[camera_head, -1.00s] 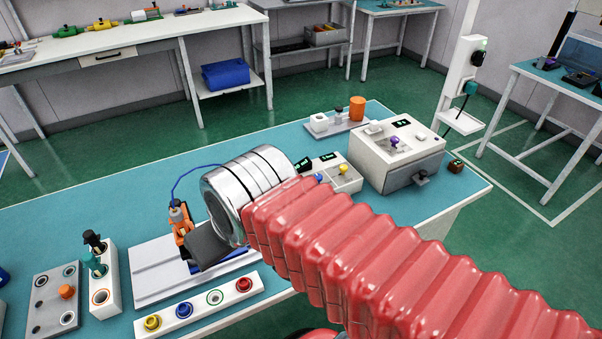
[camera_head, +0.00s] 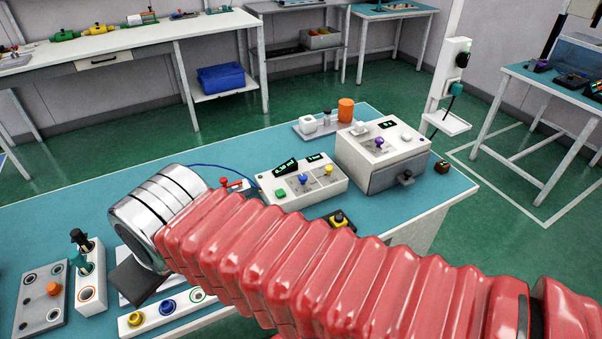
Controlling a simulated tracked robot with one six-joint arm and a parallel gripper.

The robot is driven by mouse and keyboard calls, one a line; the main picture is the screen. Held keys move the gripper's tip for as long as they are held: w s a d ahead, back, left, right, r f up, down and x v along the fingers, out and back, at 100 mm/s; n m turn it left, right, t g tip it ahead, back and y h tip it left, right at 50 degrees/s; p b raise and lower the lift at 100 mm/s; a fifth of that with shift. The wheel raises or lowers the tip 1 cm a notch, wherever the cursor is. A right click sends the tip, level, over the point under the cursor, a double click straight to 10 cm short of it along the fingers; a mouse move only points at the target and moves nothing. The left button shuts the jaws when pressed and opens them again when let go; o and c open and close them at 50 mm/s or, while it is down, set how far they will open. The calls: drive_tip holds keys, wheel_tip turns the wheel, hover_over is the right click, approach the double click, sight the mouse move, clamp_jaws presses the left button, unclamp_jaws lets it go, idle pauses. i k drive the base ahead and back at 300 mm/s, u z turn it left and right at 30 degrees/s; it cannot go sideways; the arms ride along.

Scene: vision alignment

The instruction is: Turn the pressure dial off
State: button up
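A low white control box (camera_head: 305,180) on the teal bench has small displays, a blue knob (camera_head: 303,179), a yellow knob (camera_head: 328,169) and a green button (camera_head: 280,193). Right of it, a larger white-and-grey box (camera_head: 385,155) has a display and a purple knob (camera_head: 379,142). I cannot read which knob is the pressure dial.
A white strip with coloured buttons (camera_head: 165,312) lies at the front left, close to my gripper. A white block (camera_head: 90,275) with dark-handled plugs and a grey plate (camera_head: 40,300) stand further left. A yellow-and-black knob (camera_head: 340,219) sits just behind my arm. A tray with an orange cylinder (camera_head: 346,110) is at the back.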

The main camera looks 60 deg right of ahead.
sight(302, 178)
drive_tip(key=u, duration=0.05)
drive_tip(key=k, duration=1.05)
drive_tip(key=z, duration=0.5)
drive_tip(key=i, duration=1)
drive_tip(key=z, duration=0.05)
